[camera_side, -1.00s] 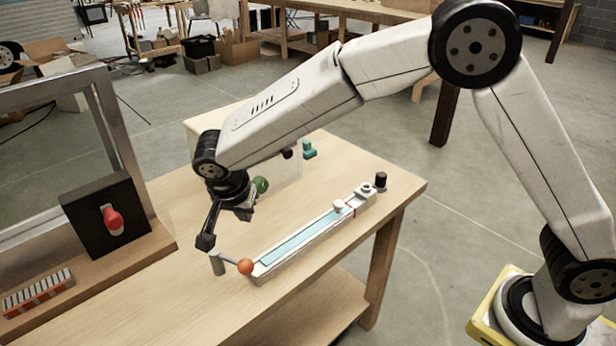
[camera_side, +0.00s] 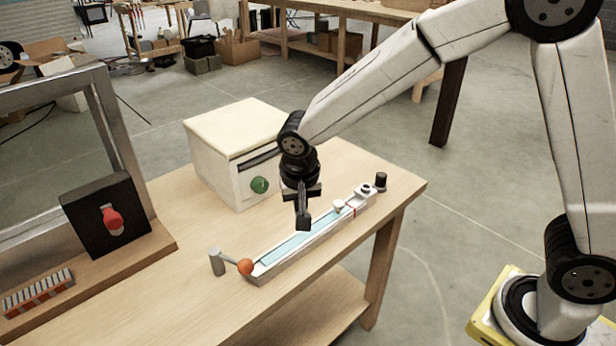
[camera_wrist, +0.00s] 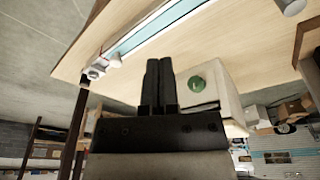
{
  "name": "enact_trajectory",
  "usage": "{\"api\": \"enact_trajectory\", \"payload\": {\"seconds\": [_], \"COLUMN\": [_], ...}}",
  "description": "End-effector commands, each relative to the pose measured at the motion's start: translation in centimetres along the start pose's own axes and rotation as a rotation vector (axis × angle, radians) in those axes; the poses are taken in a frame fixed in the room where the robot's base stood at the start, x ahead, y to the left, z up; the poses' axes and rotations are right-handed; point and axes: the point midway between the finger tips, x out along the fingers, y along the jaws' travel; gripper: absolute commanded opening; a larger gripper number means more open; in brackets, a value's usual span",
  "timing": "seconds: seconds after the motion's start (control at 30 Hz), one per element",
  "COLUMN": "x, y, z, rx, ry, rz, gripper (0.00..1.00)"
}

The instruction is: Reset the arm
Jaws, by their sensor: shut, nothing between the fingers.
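My gripper (camera_side: 303,222) points down over the wooden table, above the white slider rail with its pale blue strip (camera_side: 290,247). Its fingers are shut with nothing between them. In the wrist view the shut fingers of my gripper (camera_wrist: 159,85) stand side by side, and the rail (camera_wrist: 160,30) shows above them. I cannot tell from the side view how far the fingertips are above the rail.
A white box (camera_side: 215,167) with a green knob (camera_side: 260,185) stands behind my gripper. A grey lever with an orange ball (camera_side: 245,267) is at the rail's near end. A black cylinder (camera_side: 381,181) is at the far end. A red switch (camera_side: 113,220) is on a black panel at left.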

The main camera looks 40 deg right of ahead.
Motion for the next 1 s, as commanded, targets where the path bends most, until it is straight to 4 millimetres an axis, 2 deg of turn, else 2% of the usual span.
{"api": "enact_trajectory", "payload": {"seconds": [0.1,0.6,0.8,1.0], "x": [0.1,0.7,0.9,1.0], "y": [3.0,13.3,15.6,16.2], "z": [0.5,4.5,5.9,6.3], "rx": [-0.083,-0.426,-0.510,-0.537], "ry": [-0.017,0.010,0.035,0.042], "rz": [-0.028,-0.137,-0.152,-0.154], "gripper": [0.00,0.00,0.00,0.00]}}
